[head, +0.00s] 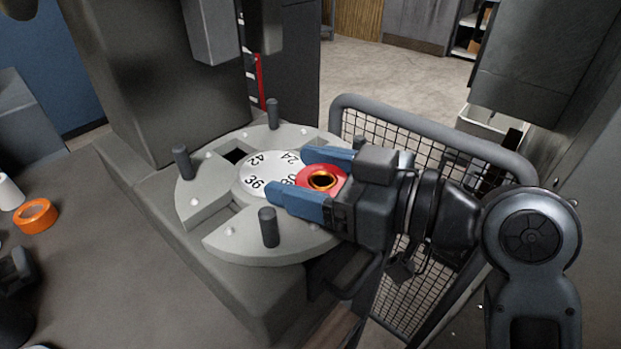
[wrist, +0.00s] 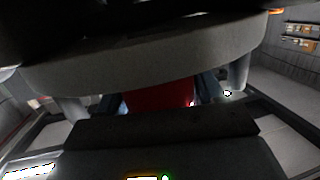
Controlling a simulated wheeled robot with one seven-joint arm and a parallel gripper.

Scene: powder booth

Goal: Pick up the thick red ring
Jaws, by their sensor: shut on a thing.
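The thick red ring (head: 322,179) sits between the two blue fingers of my gripper (head: 311,178), over the right side of the round grey turntable. My gripper is shut on it, with one finger on its far side and one on its near side. The ring's dark centre with a yellowish inner edge faces up. In the wrist view the red side of the ring (wrist: 158,97) shows between the fingers, below the turntable's rim. I cannot tell whether the ring touches the turntable.
The grey turntable (head: 221,243) has upright dark pegs and a numbered white dial (head: 262,172). An orange ring (head: 36,215) lies on the grey surface at left beside a white cylinder (head: 9,192). A mesh guard (head: 433,160) stands behind my gripper. A grey column (head: 165,80) rises behind the turntable.

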